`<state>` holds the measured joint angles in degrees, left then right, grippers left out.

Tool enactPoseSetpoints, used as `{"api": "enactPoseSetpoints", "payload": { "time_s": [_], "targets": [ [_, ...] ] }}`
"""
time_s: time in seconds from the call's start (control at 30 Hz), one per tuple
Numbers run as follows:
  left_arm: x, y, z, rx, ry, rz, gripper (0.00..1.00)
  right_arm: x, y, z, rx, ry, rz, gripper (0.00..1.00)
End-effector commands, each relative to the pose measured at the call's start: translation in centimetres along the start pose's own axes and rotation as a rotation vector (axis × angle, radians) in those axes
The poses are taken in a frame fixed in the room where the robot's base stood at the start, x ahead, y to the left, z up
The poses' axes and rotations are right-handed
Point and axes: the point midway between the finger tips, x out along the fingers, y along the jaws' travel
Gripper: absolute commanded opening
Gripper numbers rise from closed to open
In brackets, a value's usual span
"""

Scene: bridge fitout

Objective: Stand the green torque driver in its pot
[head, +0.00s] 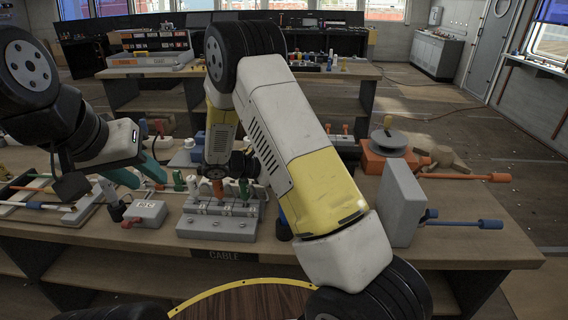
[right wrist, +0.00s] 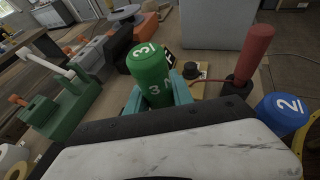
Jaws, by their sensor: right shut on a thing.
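The green torque driver (right wrist: 150,75), marked 3, is in the right wrist view with its rounded cap towards the camera. The teal fingers of my right gripper (right wrist: 157,94) are shut on it from both sides. Its lower end is hidden by the gripper. In the head view my right arm covers these fingers, and I cannot single out the driver there. My left gripper (head: 138,174) has its teal fingers apart, empty, above the left part of the bench. I cannot tell which pot belongs to the green driver.
In the right wrist view a red handle (right wrist: 250,52) stands in a dark holder, beside a blue cap (right wrist: 282,108) marked 2. A grey rack (head: 218,225) with several handles stands at the bench front. A grey box (head: 145,212) and an orange device (head: 388,152) flank it.

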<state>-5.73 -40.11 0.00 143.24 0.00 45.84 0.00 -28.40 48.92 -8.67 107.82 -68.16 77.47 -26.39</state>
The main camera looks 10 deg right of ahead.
Motion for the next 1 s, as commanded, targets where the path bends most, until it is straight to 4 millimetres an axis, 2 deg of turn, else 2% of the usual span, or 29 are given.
{"api": "enactPoseSetpoints", "payload": {
  "time_s": [0.43,0.47,0.57,1.0],
  "targets": [
    [0.0,0.0,0.0,0.0,0.0,0.0,0.36,0.29,0.01,-0.63,0.0,0.0,0.0,0.0],
    [0.0,0.0,0.0,0.0,0.0,0.0,0.36,0.29,0.01,-0.63,0.0,-0.001,0.0,0.32],
    [0.0,0.0,0.0,0.0,0.0,0.0,0.36,0.28,0.01,-0.62,0.0,0.0,0.0,0.51],
    [0.0,0.0,0.0,0.0,0.0,0.0,0.36,0.29,-0.01,-0.66,0.0,0.0,0.0,0.53]
  ]
}}
